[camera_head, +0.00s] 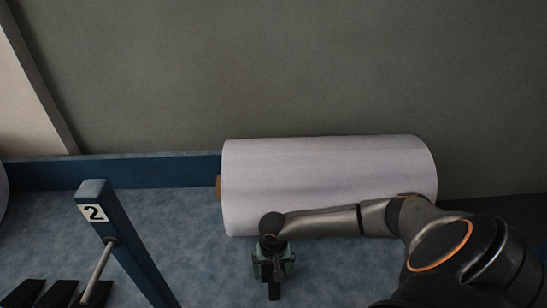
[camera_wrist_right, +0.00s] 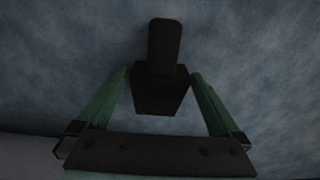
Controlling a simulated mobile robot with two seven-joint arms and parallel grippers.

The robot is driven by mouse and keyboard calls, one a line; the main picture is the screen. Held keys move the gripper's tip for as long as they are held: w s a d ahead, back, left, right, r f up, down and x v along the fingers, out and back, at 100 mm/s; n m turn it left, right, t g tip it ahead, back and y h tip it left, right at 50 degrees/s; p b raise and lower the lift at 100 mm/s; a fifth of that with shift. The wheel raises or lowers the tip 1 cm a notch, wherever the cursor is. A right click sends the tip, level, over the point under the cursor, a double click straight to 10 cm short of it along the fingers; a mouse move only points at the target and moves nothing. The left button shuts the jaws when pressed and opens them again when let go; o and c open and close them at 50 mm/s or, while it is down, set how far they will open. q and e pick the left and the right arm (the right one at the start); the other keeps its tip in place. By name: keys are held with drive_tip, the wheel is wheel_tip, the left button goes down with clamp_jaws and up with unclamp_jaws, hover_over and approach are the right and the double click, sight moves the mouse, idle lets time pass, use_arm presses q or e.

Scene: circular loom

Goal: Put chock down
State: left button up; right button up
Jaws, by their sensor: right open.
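A black chock (camera_head: 274,291) is at the front of the big white fabric roll (camera_head: 325,180), apart from it in the head view. The chock (camera_wrist_right: 160,92) also shows in the right wrist view, with a wide block and a narrower handle-like part. My right gripper (camera_head: 273,268), with green fingers, is over the chock. In the wrist view its fingers (camera_wrist_right: 160,80) stand open on either side of the block. The chock appears to rest on the blue floor, but its underside is hidden. My left gripper is out of view.
Several more black chocks (camera_head: 58,294) lie at the lower left, beside a blue post (camera_head: 125,245) marked 2 with a metal rod (camera_head: 98,272). A low blue rail (camera_head: 120,172) runs along the grey wall behind. The blue floor (camera_head: 190,255) between post and roll is clear.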

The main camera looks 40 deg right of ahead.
wheel_tip(320, 180, up, 11)
drive_tip(key=p, duration=0.4)
drive_tip(key=shift+r, duration=0.15)
